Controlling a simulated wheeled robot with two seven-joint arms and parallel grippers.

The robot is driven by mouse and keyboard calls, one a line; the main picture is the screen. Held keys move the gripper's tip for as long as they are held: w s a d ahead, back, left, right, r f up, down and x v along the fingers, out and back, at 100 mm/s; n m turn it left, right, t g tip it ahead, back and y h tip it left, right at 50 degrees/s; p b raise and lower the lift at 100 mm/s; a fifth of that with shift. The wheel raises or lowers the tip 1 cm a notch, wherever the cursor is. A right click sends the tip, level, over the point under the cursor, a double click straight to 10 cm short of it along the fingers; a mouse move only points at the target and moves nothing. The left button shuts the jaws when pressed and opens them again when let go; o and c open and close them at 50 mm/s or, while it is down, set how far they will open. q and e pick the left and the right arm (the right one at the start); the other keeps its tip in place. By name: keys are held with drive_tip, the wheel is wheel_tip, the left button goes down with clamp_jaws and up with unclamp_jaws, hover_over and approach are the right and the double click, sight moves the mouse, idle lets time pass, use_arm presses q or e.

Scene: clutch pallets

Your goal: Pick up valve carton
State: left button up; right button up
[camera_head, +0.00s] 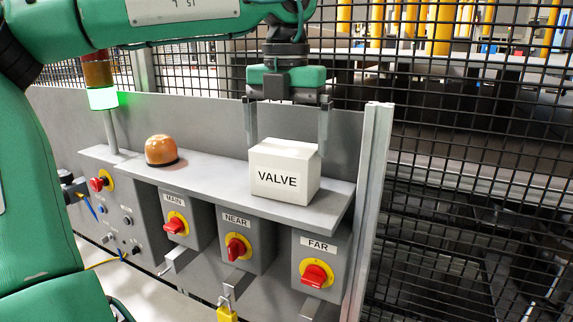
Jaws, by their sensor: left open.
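The valve carton (284,172) is a white box marked "VALVE". It stands upright on the grey shelf (215,174), near the shelf's right end. My left gripper (286,140) is above the carton, pointing down. Its two fingers are spread wide, one at the carton's left and one at its right, with the fingertips around the height of its top. The left fingertip is partly hidden behind the carton's top edge. I cannot tell whether the fingers touch it. My right gripper is not in view.
An orange dome (161,150) sits on the shelf left of the carton. A green-lit signal tower (103,97) stands at the far left. Below are switch boxes marked MAIN (187,217), NEAR (246,239) and FAR (319,266). A metal post (368,205) and black mesh fence (470,160) stand right.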

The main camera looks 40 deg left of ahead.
sight(286, 170)
use_arm(q)
drive_tip(key=shift+s+d+f, duration=0.1)
wheel_tip(286, 170, down, 5)
drive_tip(key=p, duration=0.3)
drive_tip(key=shift+r, duration=0.2)
drive_tip(key=shift+f, duration=0.15)
drive_tip(key=shift+c, duration=1.3)
drive_tip(key=c, duration=0.6)
drive_tip(key=shift+c, duration=0.2)
